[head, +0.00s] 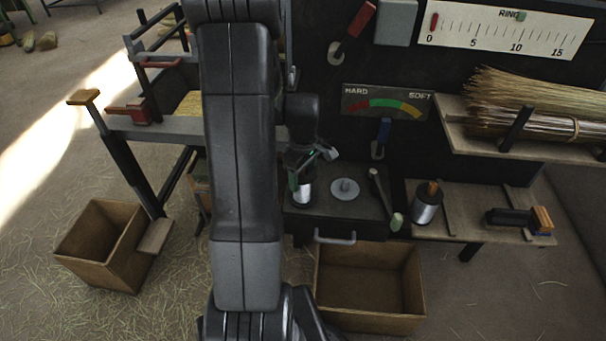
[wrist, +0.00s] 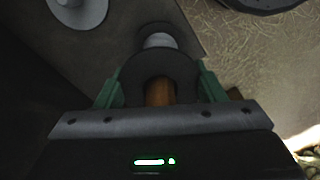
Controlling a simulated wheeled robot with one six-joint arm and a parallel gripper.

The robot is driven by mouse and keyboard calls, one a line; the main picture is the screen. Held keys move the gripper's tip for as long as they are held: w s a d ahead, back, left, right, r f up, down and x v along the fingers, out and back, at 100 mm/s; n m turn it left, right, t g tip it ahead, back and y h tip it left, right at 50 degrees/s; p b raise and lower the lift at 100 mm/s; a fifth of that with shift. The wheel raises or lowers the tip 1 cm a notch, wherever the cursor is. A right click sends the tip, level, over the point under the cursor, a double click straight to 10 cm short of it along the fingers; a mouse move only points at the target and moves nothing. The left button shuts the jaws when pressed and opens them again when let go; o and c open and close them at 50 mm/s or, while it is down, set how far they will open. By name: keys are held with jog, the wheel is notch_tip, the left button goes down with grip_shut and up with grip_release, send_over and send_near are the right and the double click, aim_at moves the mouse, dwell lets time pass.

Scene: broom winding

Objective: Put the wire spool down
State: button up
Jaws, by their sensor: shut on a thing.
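My gripper (head: 301,172) is above the left part of the dark bench top, left of a grey round plate. Its green fingers (wrist: 160,90) are shut on the wooden core of a wire spool (head: 304,194). In the wrist view the spool (wrist: 158,68) shows a dark flange with silvery wire beyond it. It hangs below the fingers; I cannot tell whether its lower end touches the bench. A second spool (head: 427,207) with silvery wire and a wooden core stands upright on the right wooden shelf.
The grey plate (head: 345,189) with a small centre stub lies beside the held spool. A lever (head: 384,199) stands right of it. Open wooden bins (head: 370,318) and (head: 75,246) another bin stand on the straw-strewn floor. A brush-like tool (head: 520,219) lies on the right shelf.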

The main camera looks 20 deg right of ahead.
jog(key=o, duration=1.4)
jog(key=shift+f, duration=0.1)
jog(key=shift+c, duration=0.2)
notch_tip(320, 180, up, 12)
jog(key=shift+r+p, duration=0.2)
jog(key=shift+p, duration=0.85)
